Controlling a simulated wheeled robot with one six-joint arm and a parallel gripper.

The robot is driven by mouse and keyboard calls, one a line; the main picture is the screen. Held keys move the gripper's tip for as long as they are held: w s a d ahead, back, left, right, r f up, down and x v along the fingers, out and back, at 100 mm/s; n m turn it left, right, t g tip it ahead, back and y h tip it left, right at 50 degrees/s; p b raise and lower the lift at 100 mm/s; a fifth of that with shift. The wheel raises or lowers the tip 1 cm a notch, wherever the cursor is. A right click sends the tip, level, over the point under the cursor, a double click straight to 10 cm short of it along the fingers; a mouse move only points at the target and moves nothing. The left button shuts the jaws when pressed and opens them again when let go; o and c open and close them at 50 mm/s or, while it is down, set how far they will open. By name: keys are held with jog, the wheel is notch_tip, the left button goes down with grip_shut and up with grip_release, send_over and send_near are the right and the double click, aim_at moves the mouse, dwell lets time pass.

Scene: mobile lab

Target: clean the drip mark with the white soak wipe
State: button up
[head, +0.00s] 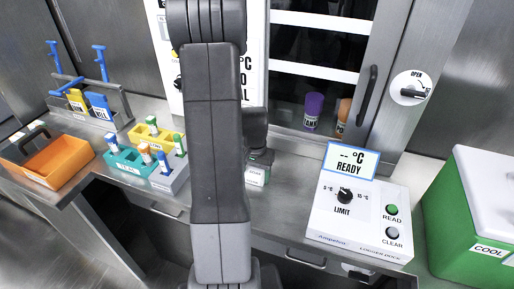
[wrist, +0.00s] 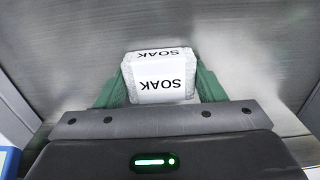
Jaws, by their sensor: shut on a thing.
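The white soak wipe (wrist: 160,78) is a pale block with a SOAK label, seen in the wrist view between the green fingers of my gripper (wrist: 158,88). My gripper is shut on it. In the head view my gripper (head: 259,160) is low over the steel bench, partly behind my arm, and the wipe (head: 256,177) shows just under it. I cannot tell whether the wipe touches the steel. I cannot make out the drip mark in either view; it may be hidden by the wipe or my arm.
Left of my arm stand an orange bin (head: 58,166), teal, yellow and grey vial racks (head: 130,160), and a rack with blue handles (head: 100,112). Right are a READY logger dock (head: 345,222) and a green cooler (head: 462,215). A glass-fronted cabinet (head: 315,65) stands behind.

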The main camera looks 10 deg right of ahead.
jog(key=shift+w+d, duration=0.25)
jog(key=shift+w, duration=0.1)
notch_tip(320, 180, up, 4)
jog(key=shift+r+p, duration=0.1)
jog(key=shift+p, duration=1.15)
jog(key=shift+w+r+p, duration=0.15)
jog(key=shift+r+p, duration=0.4)
jog(key=shift+r, duration=0.1)
jog(key=shift+r+p, duration=0.95)
jog(key=shift+r, duration=0.45)
